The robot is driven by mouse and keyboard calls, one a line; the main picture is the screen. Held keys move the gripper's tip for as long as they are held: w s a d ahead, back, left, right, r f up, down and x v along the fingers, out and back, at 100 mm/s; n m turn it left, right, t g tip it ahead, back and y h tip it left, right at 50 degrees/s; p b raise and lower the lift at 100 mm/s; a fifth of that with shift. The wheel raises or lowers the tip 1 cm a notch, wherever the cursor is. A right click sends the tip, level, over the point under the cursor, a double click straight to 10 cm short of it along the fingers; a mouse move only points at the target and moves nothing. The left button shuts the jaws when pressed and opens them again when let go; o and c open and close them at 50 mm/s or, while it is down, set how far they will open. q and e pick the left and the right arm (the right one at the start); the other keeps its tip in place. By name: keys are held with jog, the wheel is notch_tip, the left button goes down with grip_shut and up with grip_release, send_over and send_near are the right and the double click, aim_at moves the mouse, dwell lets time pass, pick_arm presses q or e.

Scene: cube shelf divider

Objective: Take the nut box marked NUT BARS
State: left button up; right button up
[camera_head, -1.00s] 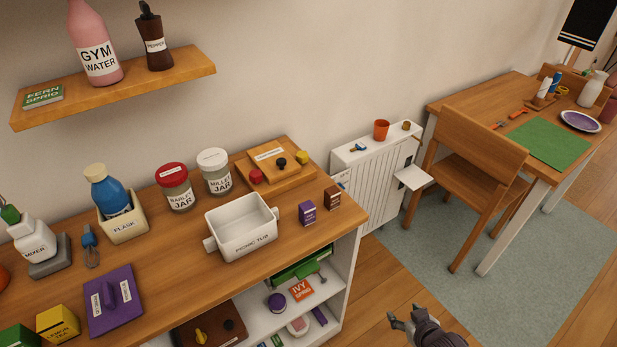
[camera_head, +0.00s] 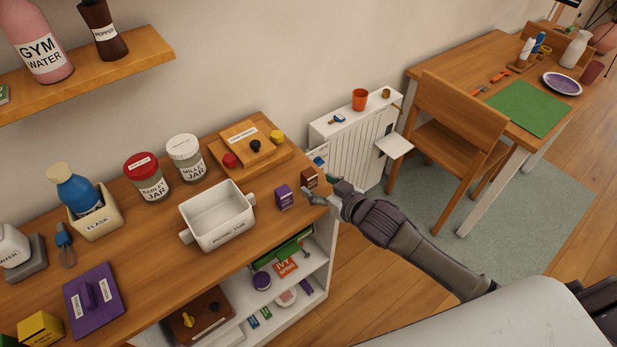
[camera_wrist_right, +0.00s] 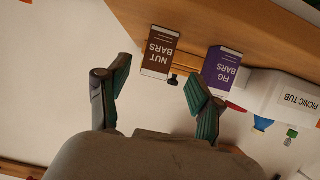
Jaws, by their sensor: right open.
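The brown nut box (camera_head: 309,179) stands near the right end of the wooden counter in the head view. In the right wrist view the nut box (camera_wrist_right: 160,52) appears upside down, with NUT BARS readable on its face. My right gripper (camera_head: 325,194) is open at the counter's right edge, close to the box and partly in front of it. In the right wrist view my right gripper's fingers (camera_wrist_right: 153,95) are spread, and the box lies ahead of the gap between them, not gripped. My left gripper does not show.
A purple FIG BARS box (camera_head: 284,197) stands just left of the nut box. The white picnic tub (camera_head: 218,217) is further left. A wooden board with knobs (camera_head: 247,150) lies behind. The white radiator (camera_head: 357,142) is beyond the counter's end.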

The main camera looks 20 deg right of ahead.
aim_at(313, 178)
jog(key=shift+w+a, duration=0.1)
jog(key=shift+w, duration=0.4)
jog(key=p+x, duration=0.1)
jog(key=x, duration=0.3)
jog(key=shift+w, duration=0.35)
jog(key=shift+r, duration=0.1)
jog(key=c, duration=1.2)
jog(key=shift+o, duration=0.2)
